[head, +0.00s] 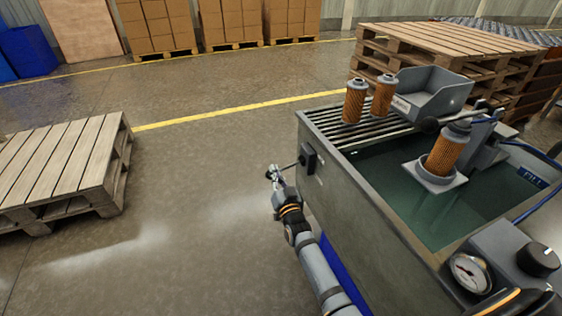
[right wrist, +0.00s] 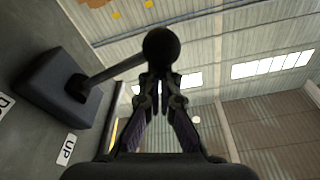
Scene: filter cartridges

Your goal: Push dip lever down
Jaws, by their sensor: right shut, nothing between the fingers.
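The dip lever (head: 289,166) is a thin rod sticking out from a dark box (head: 309,160) on the left side wall of the grey tank. In the right wrist view the lever's black ball knob (right wrist: 161,44) sits straight ahead of my right gripper (right wrist: 160,82). In the head view my right gripper (head: 273,174) is at the lever's outer end. Its fingers are shut and empty; I cannot tell whether they touch the knob. My left gripper is out of view.
The tank (head: 335,205) holds green liquid, with a filter cartridge (head: 447,150) in a holder above it. Two more cartridges stand on the rack. A gauge (head: 471,273) is at the near right. A wooden pallet (head: 62,165) lies left; the floor between is clear.

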